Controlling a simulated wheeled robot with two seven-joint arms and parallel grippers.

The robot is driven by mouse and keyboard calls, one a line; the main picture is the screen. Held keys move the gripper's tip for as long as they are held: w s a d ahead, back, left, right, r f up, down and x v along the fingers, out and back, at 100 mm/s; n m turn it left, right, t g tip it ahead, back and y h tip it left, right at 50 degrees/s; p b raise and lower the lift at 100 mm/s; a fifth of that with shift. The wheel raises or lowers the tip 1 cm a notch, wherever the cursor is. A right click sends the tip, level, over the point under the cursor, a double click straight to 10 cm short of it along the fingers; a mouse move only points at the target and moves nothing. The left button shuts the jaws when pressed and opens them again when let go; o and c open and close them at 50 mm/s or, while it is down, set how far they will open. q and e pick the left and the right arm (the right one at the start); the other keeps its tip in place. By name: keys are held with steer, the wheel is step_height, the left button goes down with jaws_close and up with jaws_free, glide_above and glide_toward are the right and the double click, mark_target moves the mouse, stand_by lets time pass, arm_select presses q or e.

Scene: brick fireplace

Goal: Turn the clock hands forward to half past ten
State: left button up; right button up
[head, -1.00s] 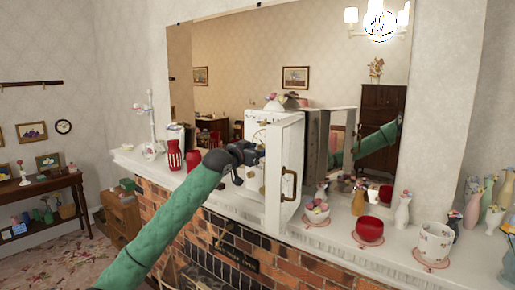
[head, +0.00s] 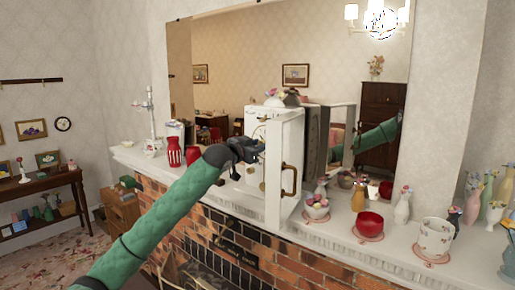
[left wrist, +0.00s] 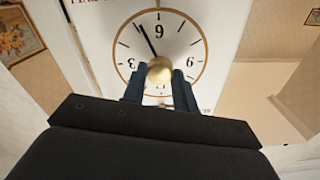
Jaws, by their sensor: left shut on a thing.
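The white clock (head: 257,122) stands on the mantel, its door (head: 285,165) swung open towards me with a brass handle. My left gripper (head: 262,152) reaches in from the left to the dial. In the left wrist view the round dial (left wrist: 192,42) shows upside down, with its 6 at the top and its 3 at the left. My left gripper (left wrist: 160,80) is shut on the round brass knob (left wrist: 160,69) at the dial's centre. One dark hand (left wrist: 148,40) points up-left, just on the 3 side of the 6. The fingers hide the lower dial, and I cannot make out the other hand.
Red vases (head: 174,152) stand left of the clock, close to my left arm. A flower bowl (head: 317,207), a red bowl (head: 369,224) and a patterned white pot (head: 436,235) stand to its right. A large mirror (head: 230,60) is behind the mantel.

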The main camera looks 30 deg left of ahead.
arm_select(q)
steer(key=shift+m, duration=2.1)
arm_select(e)
steer(key=shift+w+d+r, duration=0.15)
steer(key=shift+w, duration=0.65)
steer(key=shift+w, duration=0.2)
